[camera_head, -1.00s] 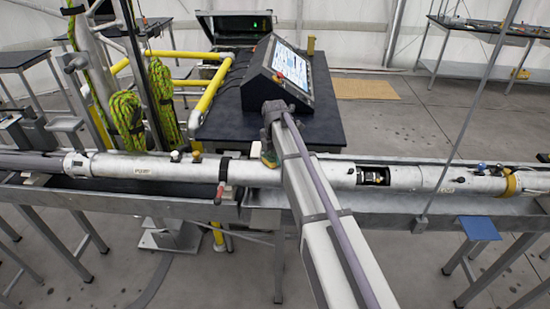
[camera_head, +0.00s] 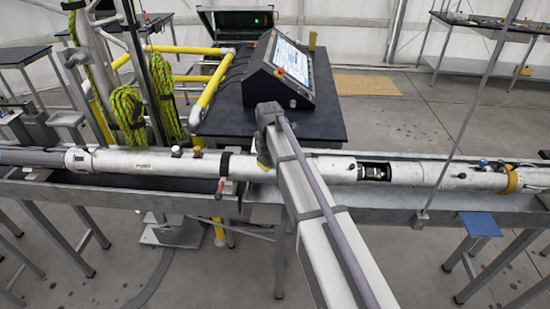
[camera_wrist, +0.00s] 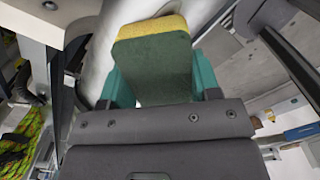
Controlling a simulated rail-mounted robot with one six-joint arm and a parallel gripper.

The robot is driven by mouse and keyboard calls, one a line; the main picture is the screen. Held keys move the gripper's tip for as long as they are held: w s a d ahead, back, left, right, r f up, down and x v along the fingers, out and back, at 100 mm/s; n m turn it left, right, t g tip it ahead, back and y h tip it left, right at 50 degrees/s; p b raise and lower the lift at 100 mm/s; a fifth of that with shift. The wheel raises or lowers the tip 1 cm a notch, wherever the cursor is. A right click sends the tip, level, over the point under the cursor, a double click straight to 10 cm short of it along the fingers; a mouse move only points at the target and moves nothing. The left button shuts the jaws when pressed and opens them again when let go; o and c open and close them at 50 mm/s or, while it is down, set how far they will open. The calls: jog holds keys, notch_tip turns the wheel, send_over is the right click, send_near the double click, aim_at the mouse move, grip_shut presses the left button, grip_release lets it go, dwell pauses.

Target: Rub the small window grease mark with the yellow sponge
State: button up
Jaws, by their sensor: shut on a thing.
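The sponge shows in the wrist view with a yellow layer (camera_wrist: 155,27) at its far end and a dark green face (camera_wrist: 152,68) toward the camera. My gripper (camera_wrist: 160,85) is shut on it, with teal fingers on either side. In the head view my gripper (camera_head: 264,158) is mostly hidden behind my arm, at the long white tube (camera_head: 300,168). I cannot tell whether the sponge touches the tube. A dark window-like opening (camera_head: 374,172) sits in the tube to the right of my arm. I cannot make out a grease mark.
The tube lies in a grey metal trough (camera_head: 385,205). Behind it a control console (camera_head: 283,70) stands on a dark table (camera_head: 225,118). Yellow rails (camera_head: 207,100) and green-yellow ropes (camera_head: 127,115) are at the left. A thin slanted pole (camera_head: 468,115) crosses right of the opening.

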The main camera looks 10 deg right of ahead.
jog(key=shift+w+a, duration=0.2)
jog(key=shift+w, duration=0.1)
jog(key=shift+w+d, duration=0.3)
jog(key=shift+w, duration=0.6)
jog(key=shift+w+d, duration=0.25)
jog(key=shift+w, duration=0.65)
jog(key=shift+f, duration=0.15)
jog(key=shift+s+a, duration=0.1)
jog(key=shift+s, duration=0.35)
jog(key=shift+c, duration=0.3)
jog(key=s, duration=0.1)
jog(key=s+a, duration=0.1)
jog(key=s, duration=0.1)
jog(key=shift+s, duration=0.15)
jog(key=shift+r+p, duration=0.3)
jog(key=shift+r, duration=0.05)
notch_tip(320, 180, up, 6)
jog(key=p, duration=0.5)
jog(key=shift+f, duration=0.25)
